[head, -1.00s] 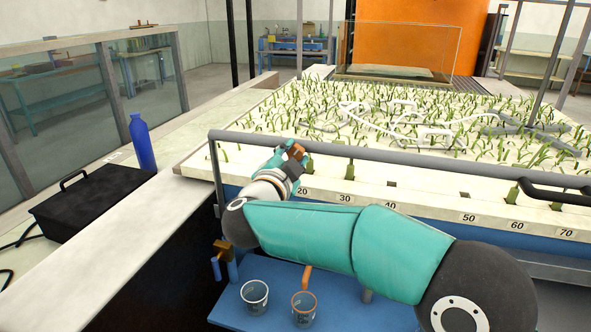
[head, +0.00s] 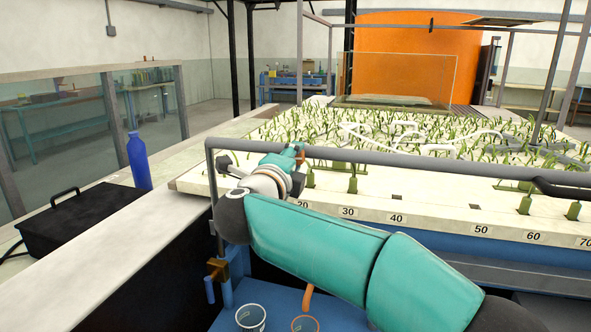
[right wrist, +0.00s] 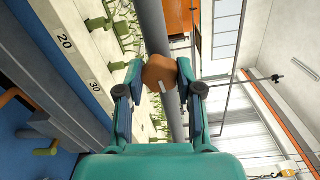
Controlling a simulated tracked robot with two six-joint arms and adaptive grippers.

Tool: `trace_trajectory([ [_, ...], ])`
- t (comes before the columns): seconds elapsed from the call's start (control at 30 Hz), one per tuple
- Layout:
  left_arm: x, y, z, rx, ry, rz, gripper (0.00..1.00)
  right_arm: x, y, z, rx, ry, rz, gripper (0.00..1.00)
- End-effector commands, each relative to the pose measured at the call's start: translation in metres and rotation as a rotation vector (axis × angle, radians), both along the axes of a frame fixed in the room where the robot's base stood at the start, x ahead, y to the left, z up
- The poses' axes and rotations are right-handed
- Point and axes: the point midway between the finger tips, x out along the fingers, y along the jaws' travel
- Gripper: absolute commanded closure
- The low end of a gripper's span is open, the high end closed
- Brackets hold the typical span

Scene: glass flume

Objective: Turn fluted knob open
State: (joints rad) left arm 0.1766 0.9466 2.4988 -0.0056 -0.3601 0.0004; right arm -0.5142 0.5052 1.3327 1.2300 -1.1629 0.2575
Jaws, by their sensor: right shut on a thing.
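An orange-brown knob (right wrist: 159,74) with a pale line on its face sits between the two fingers of my right gripper (right wrist: 160,88) in the right wrist view. The fingers press on it from both sides, in front of a grey rail (right wrist: 152,30). In the head view my right gripper (head: 297,151) is at the rail, above the front edge of the planted bed, and the knob is mostly hidden by it. How far the knob is turned cannot be told. My left gripper is not in view.
The grey rail (head: 420,160) runs along the front of the pale bed (head: 400,203) with green plants. A brass valve (head: 217,268) and two cups, one clear (head: 251,318) and one orange-rimmed (head: 305,325), are below. A blue bottle (head: 139,162) and black box (head: 85,218) stand left.

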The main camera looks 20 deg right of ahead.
Motion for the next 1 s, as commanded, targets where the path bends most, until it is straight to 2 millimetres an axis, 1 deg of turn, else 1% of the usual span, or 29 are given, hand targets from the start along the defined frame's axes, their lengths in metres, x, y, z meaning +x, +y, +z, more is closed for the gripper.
trace_trajectory([
  [0.03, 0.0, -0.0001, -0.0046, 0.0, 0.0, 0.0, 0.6, -0.0007, -0.0021, -0.0027, 0.022, -0.012, -0.008, 0.99],
  [0.2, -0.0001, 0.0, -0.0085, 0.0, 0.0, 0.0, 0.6, -0.0007, -0.0021, -0.0018, 0.072, -0.046, -0.008, 0.99],
  [0.77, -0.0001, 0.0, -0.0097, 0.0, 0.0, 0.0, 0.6, -0.0007, -0.0024, 0.0002, 0.096, -0.065, -0.008, 0.99],
  [0.8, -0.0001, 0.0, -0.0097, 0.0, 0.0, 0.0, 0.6, -0.0008, -0.0024, 0.0003, 0.096, -0.065, -0.008, 0.58],
  [0.87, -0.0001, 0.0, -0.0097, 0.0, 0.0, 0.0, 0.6, -0.0007, -0.0021, 0.0004, 0.095, -0.064, -0.007, 0.48],
  [0.9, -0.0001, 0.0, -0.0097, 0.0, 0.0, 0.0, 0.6, -0.0006, -0.0018, 0.0004, 0.095, -0.064, -0.006, 0.41],
  [0.93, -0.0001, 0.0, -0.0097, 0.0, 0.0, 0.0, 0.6, -0.0005, -0.0016, 0.0004, 0.095, -0.064, -0.006, 0.39],
  [1.0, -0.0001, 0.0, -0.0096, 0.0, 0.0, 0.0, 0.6, -0.0003, -0.0012, 0.0004, 0.094, -0.064, -0.004, 0.39],
])
